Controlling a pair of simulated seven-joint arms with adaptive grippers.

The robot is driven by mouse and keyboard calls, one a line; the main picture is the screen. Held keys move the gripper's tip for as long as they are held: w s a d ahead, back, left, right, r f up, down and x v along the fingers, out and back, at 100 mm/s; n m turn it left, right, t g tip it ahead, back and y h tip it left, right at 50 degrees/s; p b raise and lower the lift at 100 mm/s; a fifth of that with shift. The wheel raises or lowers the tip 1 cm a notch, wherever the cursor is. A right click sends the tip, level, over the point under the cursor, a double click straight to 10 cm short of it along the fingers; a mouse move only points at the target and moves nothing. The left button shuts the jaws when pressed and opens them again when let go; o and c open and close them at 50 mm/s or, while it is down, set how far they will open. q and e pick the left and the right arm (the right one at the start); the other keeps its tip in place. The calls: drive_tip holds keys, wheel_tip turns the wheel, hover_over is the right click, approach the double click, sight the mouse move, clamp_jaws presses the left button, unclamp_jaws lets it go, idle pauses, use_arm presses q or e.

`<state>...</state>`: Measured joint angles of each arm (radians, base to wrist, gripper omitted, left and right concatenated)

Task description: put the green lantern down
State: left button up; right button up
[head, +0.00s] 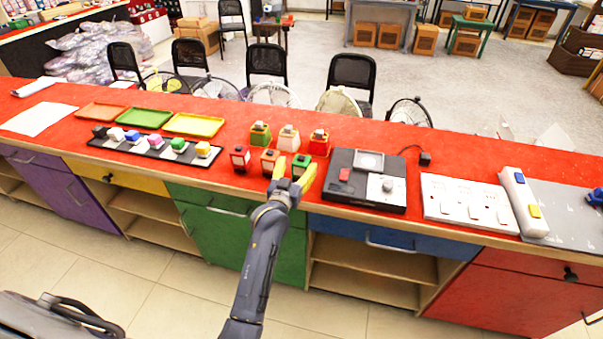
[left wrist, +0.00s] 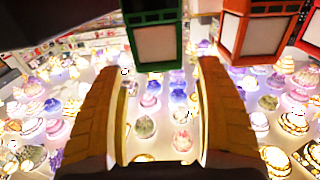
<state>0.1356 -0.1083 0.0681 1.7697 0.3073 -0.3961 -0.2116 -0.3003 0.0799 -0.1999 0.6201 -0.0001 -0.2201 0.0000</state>
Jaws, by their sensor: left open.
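In the head view, a small green lantern (head: 301,160) stands in the front row of a lantern group on the red counter. My left gripper (head: 292,172) is at this lantern from the front, its yellow fingers open. In the left wrist view, the green lantern (left wrist: 157,40), with a pale panel, appears at the top between the spread fingers of the gripper (left wrist: 165,75). Its lower edge is near the fingertips, and I see a gap to the fingers. Its upper part is cut off by the frame. My right gripper is not in view.
An orange lantern (head: 270,161) and a dark red one (head: 240,158) stand to the left. Another green (head: 260,134), a white (head: 289,138) and a red lantern (head: 319,143) stand behind. A black device (head: 365,195) sits close on the right. Coloured trays (head: 194,124) lie left.

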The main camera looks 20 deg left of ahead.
sight(300, 160)
use_arm(q)
drive_tip(key=shift+w, duration=2.2)
drive_tip(key=c, duration=1.4)
drive_tip(key=shift+r, duration=0.1)
clamp_jaws()
drive_tip(key=shift+r, duration=0.1)
